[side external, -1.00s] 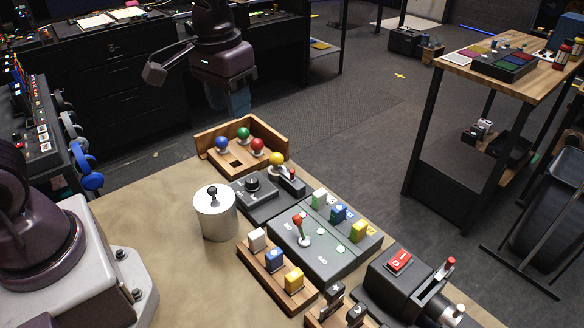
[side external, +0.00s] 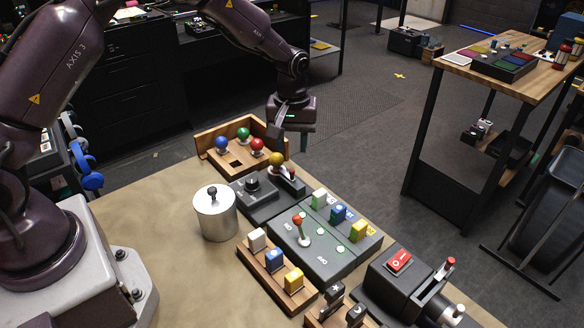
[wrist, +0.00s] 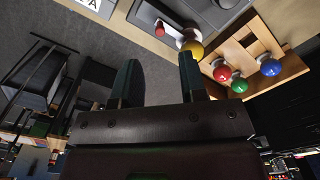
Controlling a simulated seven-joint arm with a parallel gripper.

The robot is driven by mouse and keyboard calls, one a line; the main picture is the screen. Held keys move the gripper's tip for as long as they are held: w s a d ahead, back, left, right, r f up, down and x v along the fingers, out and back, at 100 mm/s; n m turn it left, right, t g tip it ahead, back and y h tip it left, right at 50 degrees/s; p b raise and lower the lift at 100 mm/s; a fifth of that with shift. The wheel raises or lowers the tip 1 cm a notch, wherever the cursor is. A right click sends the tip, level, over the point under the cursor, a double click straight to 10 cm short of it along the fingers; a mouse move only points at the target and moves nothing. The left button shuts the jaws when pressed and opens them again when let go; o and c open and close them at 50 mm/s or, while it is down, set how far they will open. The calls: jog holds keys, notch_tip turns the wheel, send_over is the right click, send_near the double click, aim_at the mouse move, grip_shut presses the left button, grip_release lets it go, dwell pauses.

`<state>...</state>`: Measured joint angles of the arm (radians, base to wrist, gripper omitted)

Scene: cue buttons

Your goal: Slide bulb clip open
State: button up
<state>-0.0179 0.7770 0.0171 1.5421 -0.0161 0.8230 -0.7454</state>
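A yellow bulb (side external: 277,159) stands at the far end of a dark dial unit (side external: 255,190). Beside it is a small red-knobbed slider (side external: 291,173), which I take to be the bulb clip. In the wrist view the yellow bulb (wrist: 193,47) sits against the clip, with the red knob (wrist: 160,29) to its left. My gripper (wrist: 158,60) is open and empty, its two dark fingers apart. In the side view my gripper (side external: 303,128) hangs above and beyond the clip, clear of it. The fingertips are partly hidden there.
A wooden tray (side external: 212,131) with blue, green and red bulbs and a square empty hole stands behind the dial unit. A metal canister (side external: 215,213), a button panel (side external: 322,265) and a wooden block rack (side external: 252,271) stand nearer.

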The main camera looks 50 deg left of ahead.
aim_at(292, 171)
notch_tip(292, 171, down, 8)
jog(key=shift+r, duration=0.25)
